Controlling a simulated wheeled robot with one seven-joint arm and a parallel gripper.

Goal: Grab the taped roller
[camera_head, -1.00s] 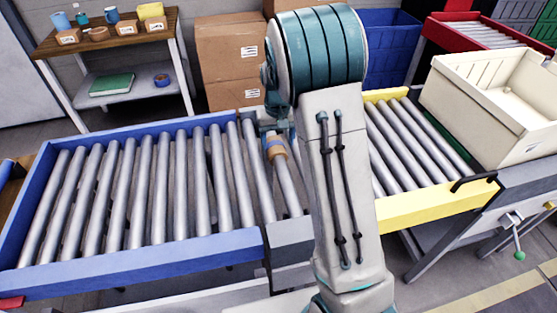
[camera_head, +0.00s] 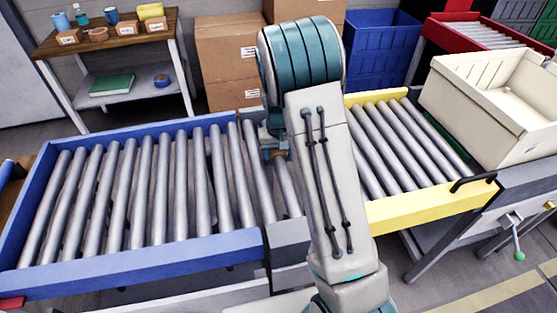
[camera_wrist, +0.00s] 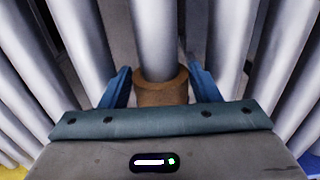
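The taped roller (camera_wrist: 155,35) is a grey metal roller with a brown tape band (camera_wrist: 162,90) around it. In the wrist view the band sits between the two blue fingers of my gripper (camera_wrist: 160,84), with a gap visible on each side. My gripper is open and straddles the roller at the tape. In the head view the lower part of the taped roller (camera_head: 288,190) shows left of my arm, and only a bit of the tape shows. My arm hides most of the gripper there.
Parallel rollers of the blue-framed conveyor (camera_head: 150,256) lie to the left, and neighbouring rollers run close on both sides of the fingers. A yellow-framed conveyor (camera_head: 430,207) with a cream crate (camera_head: 500,115) stands at right. Cardboard boxes (camera_head: 228,60) are behind.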

